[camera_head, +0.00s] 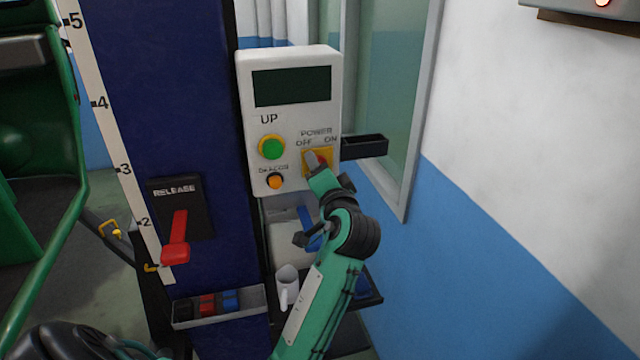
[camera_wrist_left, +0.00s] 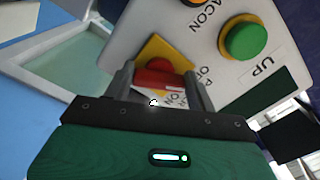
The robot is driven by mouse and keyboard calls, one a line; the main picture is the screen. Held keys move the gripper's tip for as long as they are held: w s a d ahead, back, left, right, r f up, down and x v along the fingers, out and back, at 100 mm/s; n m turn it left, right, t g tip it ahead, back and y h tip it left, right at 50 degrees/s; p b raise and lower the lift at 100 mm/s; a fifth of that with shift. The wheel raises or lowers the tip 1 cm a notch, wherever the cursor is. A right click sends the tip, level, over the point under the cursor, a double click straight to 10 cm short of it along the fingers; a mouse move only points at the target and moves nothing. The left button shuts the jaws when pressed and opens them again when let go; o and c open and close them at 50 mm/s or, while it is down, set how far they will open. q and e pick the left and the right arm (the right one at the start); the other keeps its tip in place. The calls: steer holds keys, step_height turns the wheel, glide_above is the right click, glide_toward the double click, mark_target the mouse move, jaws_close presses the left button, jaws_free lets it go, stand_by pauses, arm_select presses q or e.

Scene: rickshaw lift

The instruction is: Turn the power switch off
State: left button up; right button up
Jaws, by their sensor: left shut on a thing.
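The white control box (camera_head: 288,60) faces me with a dark display. The power switch (camera_head: 322,158) has a red knob on a yellow plate, under the labels OFF on the left and ON on the right. My left gripper (camera_head: 317,162) is at this switch. In the left wrist view, the fingers of my left gripper (camera_wrist_left: 160,76) stand on both sides of the red knob (camera_wrist_left: 155,79) and are shut on it. The gripper partly covers the knob, so I cannot tell its exact angle. My right gripper is not in view.
A green UP button (camera_head: 272,147) and an orange BEACON button (camera_head: 275,182) sit left of the switch. A red RELEASE lever (camera_head: 176,238) is on the blue column. A window frame is at right.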

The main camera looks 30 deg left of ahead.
arm_select(q)
steer(key=shift+f+n+b, duration=0.2)
steer(key=shift+n+b, duration=0.65)
steer(key=shift+n, duration=0.25)
steer(key=o, duration=1)
steer(key=shift+r, duration=0.1)
